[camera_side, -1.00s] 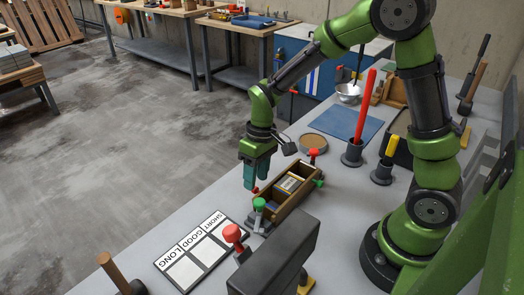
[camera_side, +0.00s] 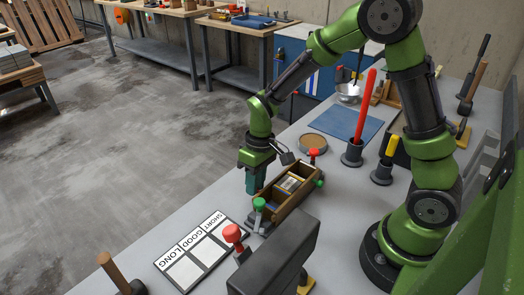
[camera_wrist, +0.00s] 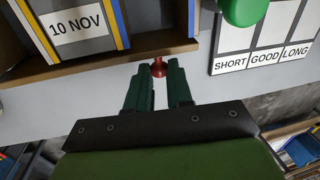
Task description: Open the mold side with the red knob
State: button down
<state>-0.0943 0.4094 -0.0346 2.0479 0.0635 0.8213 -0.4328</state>
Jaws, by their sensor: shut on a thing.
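The wooden mold (camera_side: 294,203) stands on the grey table, with a block labelled "10 NOV" inside it in the wrist view. The near mold side (camera_wrist: 85,72) is a plain wooden wall there, upright along the block. A small red knob (camera_wrist: 159,66) sticks out from its outer face. My gripper (camera_wrist: 160,72) has its two dark green fingers on either side of this knob and is shut on it. In the side view my gripper (camera_side: 255,188) is low at the mold's left side and hides the knob.
A green-topped clamp (camera_side: 259,203) stands at the mold's near end, and a red-topped one (camera_side: 314,153) at its far end. A SHORT/GOOD/LONG board (camera_side: 195,250) lies in front. A larger red knob (camera_side: 232,233) stands beside the board. The table left of the mold is clear.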

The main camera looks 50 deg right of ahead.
jog(key=shift+w, duration=0.15)
jog(key=g, duration=0.1)
jog(key=w+f+g, duration=0.1)
jog(key=g, duration=0.1)
jog(key=shift+w, duration=0.2)
jog(key=shift+w+d+f+m+g, duration=0.15)
jog(key=shift+w+f+g, duration=0.2)
jog(key=shift+g, duration=0.6)
jog(key=shift+w+a+f+m+g, duration=0.15)
jog(key=shift+f+g, duration=0.3)
jog(key=shift+g, duration=0.5)
jog(key=shift+d, duration=0.1)
jog(key=c, duration=1)
grip_release()
jog(key=shift+w, duration=0.1)
jog(key=v, duration=1.2)
jog(key=shift+f, duration=0.1)
jog(key=shift+c, duration=0.4)
